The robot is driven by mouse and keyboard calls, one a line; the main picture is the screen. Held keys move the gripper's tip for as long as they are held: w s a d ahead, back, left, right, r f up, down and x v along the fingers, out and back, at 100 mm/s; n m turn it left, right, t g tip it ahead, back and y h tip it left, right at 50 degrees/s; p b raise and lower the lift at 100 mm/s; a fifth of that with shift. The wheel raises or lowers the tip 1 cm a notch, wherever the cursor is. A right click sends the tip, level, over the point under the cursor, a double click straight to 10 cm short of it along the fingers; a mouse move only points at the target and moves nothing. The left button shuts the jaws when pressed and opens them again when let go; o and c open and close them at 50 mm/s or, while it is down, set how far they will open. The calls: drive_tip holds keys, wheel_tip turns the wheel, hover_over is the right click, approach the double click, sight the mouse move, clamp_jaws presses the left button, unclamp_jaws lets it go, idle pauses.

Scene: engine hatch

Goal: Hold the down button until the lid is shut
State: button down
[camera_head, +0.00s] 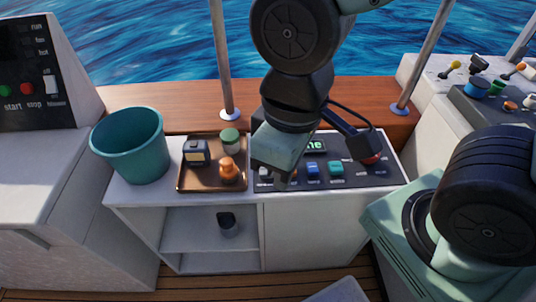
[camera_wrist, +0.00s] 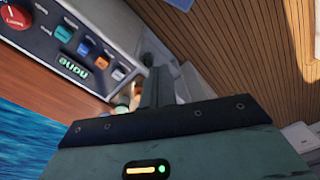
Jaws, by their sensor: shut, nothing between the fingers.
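The control panel (camera_head: 375,178) lies on the white cabinet top, and part of it shows in the wrist view (camera_wrist: 45,45). It carries a row of white, orange, blue and teal buttons; the blue button (camera_head: 312,169) and teal button (camera_head: 336,168) show clearly. The labels are too small to tell which is down. A green display (camera_wrist: 72,66) seems to read "done". My gripper (camera_head: 280,180) is shut and empty over the panel's left end, near the white button (camera_wrist: 118,74). I cannot tell whether it touches. I cannot make out the lid for certain.
A red knob (camera_head: 373,158) sits at the panel's right end. Left of the panel is a brown tray (camera_head: 182,184) with several small items, then a teal bucket (camera_head: 130,148). Metal posts (camera_head: 222,60) rise behind. A dark cup (camera_head: 228,224) stands on the shelf below.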

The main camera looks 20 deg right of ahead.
drive_tip(key=w+d+f+n+p, duration=0.1)
drive_tip(key=w+d+f+n, duration=0.2)
drive_tip(key=w+n, duration=0.6)
drive_tip(key=w+d+f+n+p, duration=0.1)
drive_tip(key=w+d+f+n, duration=0.2)
drive_tip(key=w+n, duration=0.7)
wheel_tip(320, 180, down, 2)
drive_tip(key=n, duration=0.5)
drive_tip(key=shift+w+d+f+h, duration=0.15)
drive_tip(key=shift+w+d+h, duration=0.05)
drive_tip(key=shift+w+h, duration=0.1)
wheel_tip(320, 180, down, 14)
drive_tip(key=shift+f, duration=0.1)
